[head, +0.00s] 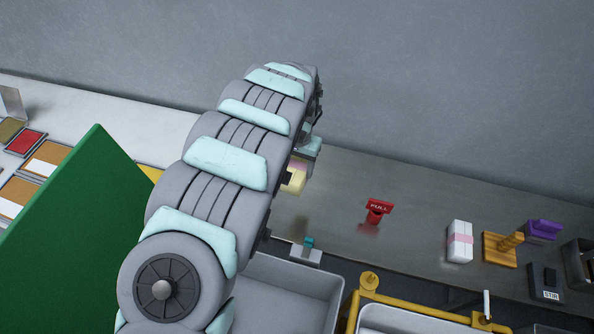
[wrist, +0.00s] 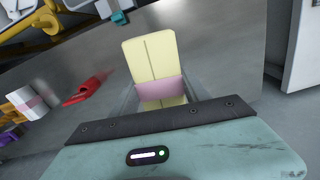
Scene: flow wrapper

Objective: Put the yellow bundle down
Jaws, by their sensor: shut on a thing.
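The yellow bundle (wrist: 152,60) is a pale yellow block with a pink band around it and a seam down its face. In the wrist view it stands out from my gripper (wrist: 155,100), which is shut on it. The fingers are mostly hidden behind the palm edge. In the head view the bundle (head: 295,180) shows beside my arm, over the grey worktop (head: 345,185). My arm hides part of it and most of the gripper. I cannot tell whether the bundle touches the worktop.
A grey bin (head: 295,285) and yellow rails (head: 415,308) lie in front. A green panel (head: 85,230) stands left.

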